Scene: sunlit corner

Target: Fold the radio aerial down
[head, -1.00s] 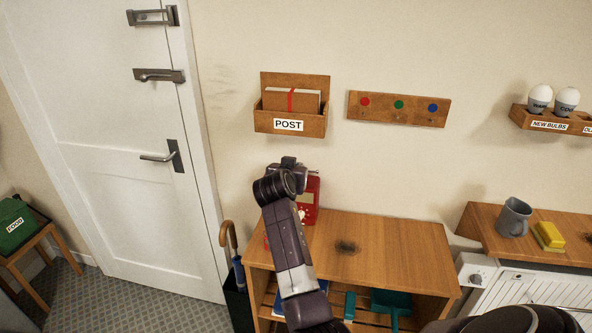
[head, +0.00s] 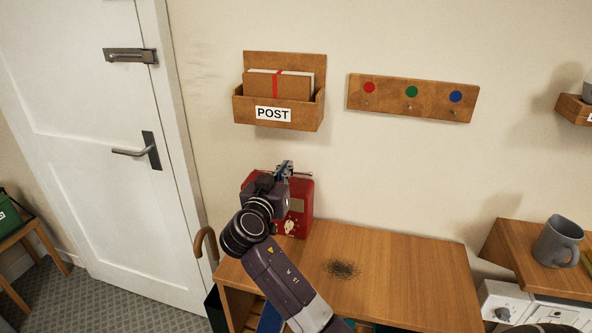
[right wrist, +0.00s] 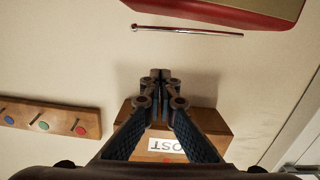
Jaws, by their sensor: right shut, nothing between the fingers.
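The red radio (head: 299,222) stands at the back left of the wooden cabinet top, against the wall, partly hidden behind my right arm. In the right wrist view, its red case (right wrist: 235,12) shows at the top edge. The aerial (right wrist: 187,31), a thin silver rod with a small knob at one end, lies nearly level there, roughly parallel to the case edge. A narrow gap shows between them. My right gripper (right wrist: 160,78) is shut and empty, apart from the aerial. In the head view, the right gripper (head: 285,168) is just above the radio's top. My left gripper is not in view.
The POST box (head: 279,113) hangs on the wall above the radio. A hook board (head: 412,97) is to its right. A grey mug (head: 558,243) stands on the right shelf. The white door (head: 90,150) is at left.

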